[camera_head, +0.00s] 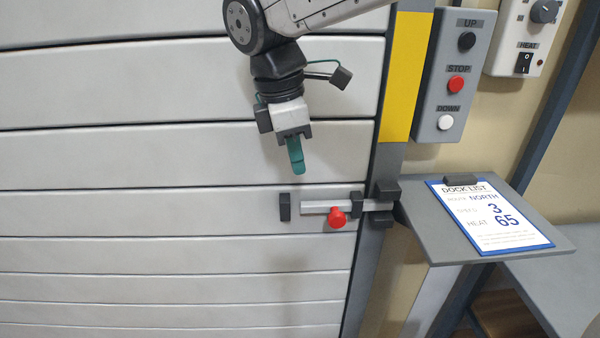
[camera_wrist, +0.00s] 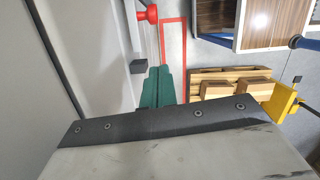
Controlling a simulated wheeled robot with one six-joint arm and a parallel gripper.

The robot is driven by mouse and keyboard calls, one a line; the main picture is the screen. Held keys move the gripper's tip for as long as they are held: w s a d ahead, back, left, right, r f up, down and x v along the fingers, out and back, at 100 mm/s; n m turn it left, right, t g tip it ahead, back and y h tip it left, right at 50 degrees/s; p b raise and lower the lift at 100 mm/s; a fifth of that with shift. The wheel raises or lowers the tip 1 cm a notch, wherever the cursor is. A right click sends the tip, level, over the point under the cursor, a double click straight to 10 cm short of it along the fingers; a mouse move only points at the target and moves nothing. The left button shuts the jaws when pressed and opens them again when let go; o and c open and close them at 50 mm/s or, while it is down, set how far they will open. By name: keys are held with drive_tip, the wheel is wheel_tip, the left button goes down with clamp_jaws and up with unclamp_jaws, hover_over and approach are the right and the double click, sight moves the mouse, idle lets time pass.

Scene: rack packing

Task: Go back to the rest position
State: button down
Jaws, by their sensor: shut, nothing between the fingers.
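My gripper (camera_head: 296,156) hangs in front of the white slatted shutter door (camera_head: 130,150), fingers pointing down. Its teal fingers are shut together with nothing between them. They also show in the wrist view (camera_wrist: 158,88). A sliding bolt (camera_head: 315,207) with a red knob (camera_head: 337,217) sits on the door, below and right of my gripper and apart from it. The bolt's right end is at the dark bracket on the door post. The red knob also shows at the top of the wrist view (camera_wrist: 147,13).
Right of the door post are a grey UP, STOP and DOWN button box (camera_head: 455,80) and a HEAT control (camera_head: 525,40). A dock list (camera_head: 490,215) lies on a grey shelf (camera_head: 435,225). The wrist view shows a wooden pallet (camera_wrist: 215,75) with boxes and a yellow object (camera_wrist: 283,103).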

drive_tip(key=s+d+f+m+y, duration=0.1)
drive_tip(key=s+d+f+m, duration=0.1)
drive_tip(key=s+d+m, duration=0.7)
drive_tip(key=s+d+f+m+t+y, duration=0.1)
drive_tip(key=s+d+f+m, duration=0.2)
drive_tip(key=s+d+m, duration=0.5)
drive_tip(key=d+m, duration=0.2)
drive_tip(key=d, duration=0.3)
drive_tip(key=shift+s+d+f, duration=0.2)
drive_tip(key=shift+s+d, duration=0.15)
drive_tip(key=shift+s, duration=0.05)
